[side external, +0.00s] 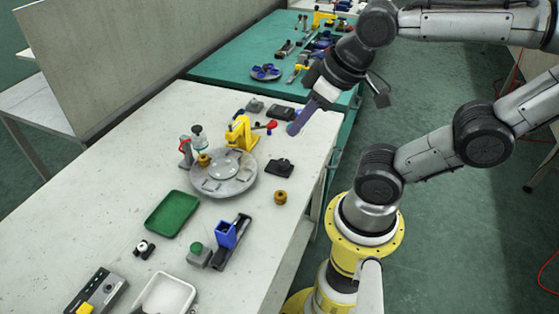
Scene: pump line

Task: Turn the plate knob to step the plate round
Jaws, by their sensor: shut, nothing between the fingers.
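The round grey plate (240,187) lies on the white bench, with flat pale pads around a raised clear centre. A brass-coloured round part (204,160) sits at its left rim. A black block with a small raised knob (280,166) stands just right of the plate; I cannot tell whether this is the plate knob. My gripper (293,130) is shut and empty, above the bench's right edge, up and right of the plate and apart from it. Its fingers look small and bluish here.
A yellow press (241,132) with a red ball handle (271,125) stands behind the plate. A loose brass part (280,197), green tray (172,213), blue holder (227,235), green button box (198,255) and black-and-white knob (144,248) stand nearer. Bare bench lies at left.

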